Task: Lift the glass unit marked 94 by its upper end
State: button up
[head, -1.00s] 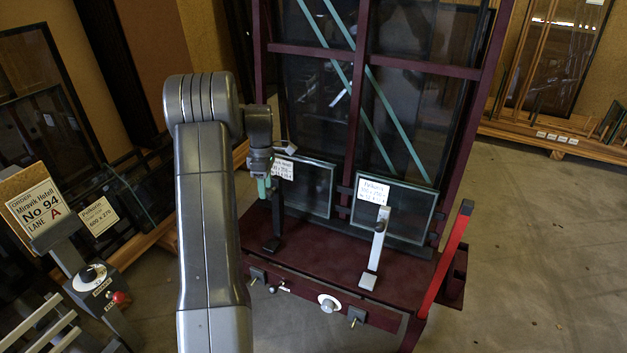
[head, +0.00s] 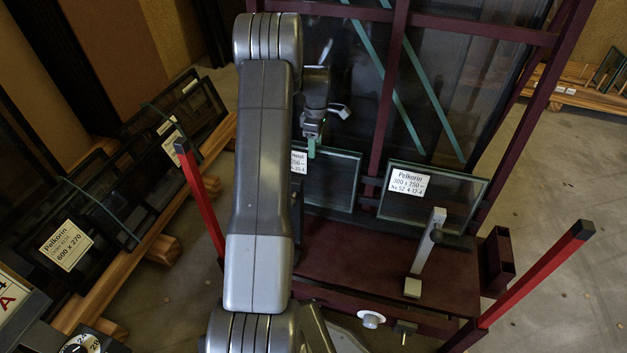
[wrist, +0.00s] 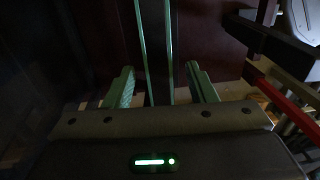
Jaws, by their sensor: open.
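The left glass unit (head: 338,185) leans upright on the dark red rack. My arm partly covers it and its label (head: 299,162), so the number is not readable now. My gripper (head: 312,148) is at the unit's upper edge, close to the label. In the wrist view, my gripper (wrist: 160,70) is open, with one green finger on each side of two long pale-green glass edges (wrist: 155,55). Gaps show between fingers and glass. The right glass unit (head: 455,195) has a label reading Pelkorin, No 52, and stands apart from my gripper.
A pale upright clamp (head: 427,245) stands before the right unit. Red posts (head: 535,275) rise at the rack's right front and left (head: 200,195). Dark panes on timber bearers (head: 150,240) fill the left. The floor at far right is mostly clear.

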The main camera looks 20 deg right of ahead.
aim_at(315, 159)
jog(key=f+b, duration=0.1)
jog(key=f, duration=0.2)
jog(key=f+b, duration=0.1)
jog(key=f, duration=0.2)
jog(key=shift+s+a+f, duration=0.15)
jog(key=shift+s+f, duration=0.05)
jog(key=shift+f, duration=0.15)
grip_shut()
dwell(1.1)
jog(key=shift+r, duration=0.2)
